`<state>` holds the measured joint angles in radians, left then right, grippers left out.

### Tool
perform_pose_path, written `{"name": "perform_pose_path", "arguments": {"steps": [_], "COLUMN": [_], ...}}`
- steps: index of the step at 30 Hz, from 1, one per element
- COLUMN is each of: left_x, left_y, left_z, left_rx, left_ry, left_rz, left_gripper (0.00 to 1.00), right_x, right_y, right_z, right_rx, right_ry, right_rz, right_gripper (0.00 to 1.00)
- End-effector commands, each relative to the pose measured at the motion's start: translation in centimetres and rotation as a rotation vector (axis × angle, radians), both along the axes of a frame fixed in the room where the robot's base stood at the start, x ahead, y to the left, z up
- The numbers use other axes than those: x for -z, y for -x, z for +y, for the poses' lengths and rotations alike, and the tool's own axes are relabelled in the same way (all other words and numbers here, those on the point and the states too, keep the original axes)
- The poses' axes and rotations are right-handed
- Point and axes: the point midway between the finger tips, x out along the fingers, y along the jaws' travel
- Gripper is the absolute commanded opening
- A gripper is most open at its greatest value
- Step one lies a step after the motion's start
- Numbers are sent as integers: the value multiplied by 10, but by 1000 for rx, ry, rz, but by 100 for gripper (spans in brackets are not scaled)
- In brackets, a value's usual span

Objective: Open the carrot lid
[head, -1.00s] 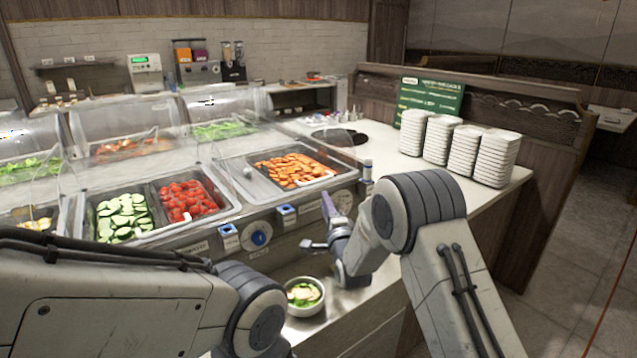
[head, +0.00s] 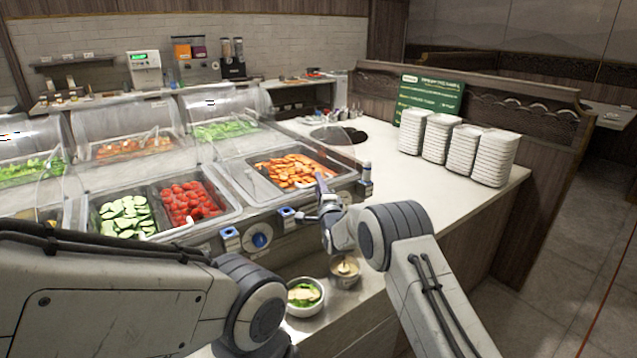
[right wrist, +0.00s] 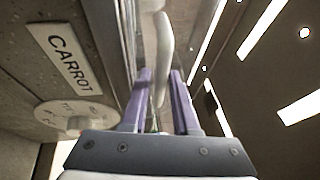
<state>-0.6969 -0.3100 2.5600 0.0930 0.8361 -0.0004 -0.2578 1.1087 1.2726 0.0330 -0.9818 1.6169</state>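The carrot well (head: 290,170), full of orange slices, sits on the right of the counter's front row. Its clear lid is hard to make out. My right gripper (head: 314,202) is at the front edge of this well, fingers apart. In the right wrist view, a pale curved handle (right wrist: 164,45) lies ahead of and between the purple fingers of the right gripper (right wrist: 162,95); contact cannot be told. A CARROT label (right wrist: 70,57) is to the left. My left arm crosses the lower left; its gripper is out of view.
Cucumber (head: 125,216) and tomato (head: 188,203) wells lie left of the carrots. A salad bowl (head: 303,312) and a small cup (head: 345,276) stand on the lower ledge below my right gripper. Stacked white dishes (head: 460,151) stand on the right counter.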

Motion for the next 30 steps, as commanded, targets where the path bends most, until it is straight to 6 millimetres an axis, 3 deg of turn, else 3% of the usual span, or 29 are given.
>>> {"name": "perform_pose_path", "arguments": {"steps": [8,11,30], "left_x": [0,0,0], "left_y": [0,0,0], "left_z": [0,0,0], "left_rx": [0,0,0], "left_ry": [0,0,0], "left_rz": [0,0,0], "left_gripper": [50,50,50], "right_x": [0,0,0], "right_y": [-1,-1,-1], "right_z": [0,0,1], "right_rx": [0,0,0], "right_ry": [0,0,0], "right_rz": [0,0,1], "right_gripper": [28,0,0]}}
